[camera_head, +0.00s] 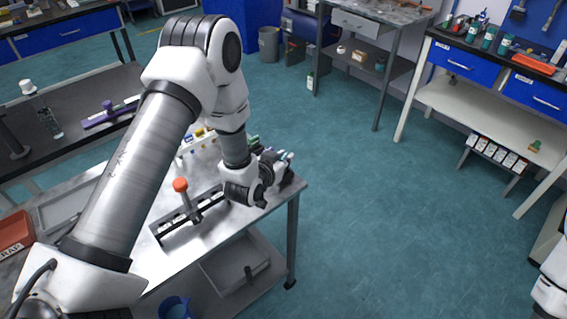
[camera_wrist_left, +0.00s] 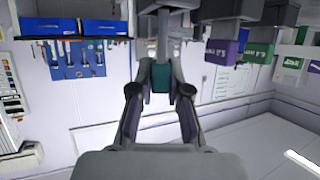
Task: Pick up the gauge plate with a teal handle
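My left gripper (camera_head: 272,172) is at the right end of the steel table, and its fingertips are hard to make out in the head view. In the left wrist view, the two fingers of my left gripper (camera_wrist_left: 162,82) stand on either side of a teal block, the gauge plate's handle (camera_wrist_left: 162,78). The finger pads appear to touch both its sides. A grey upright part shows just beyond the handle. The plate itself cannot be told clearly in either view. Only a white part of my right arm shows at the head view's right edge; its gripper is out of view.
The steel table (camera_head: 215,237) bears a black slotted rack (camera_head: 172,226) with an orange-topped tool (camera_head: 181,186), close to my left arm. Open floor lies right of the table. Wall benches stand beyond.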

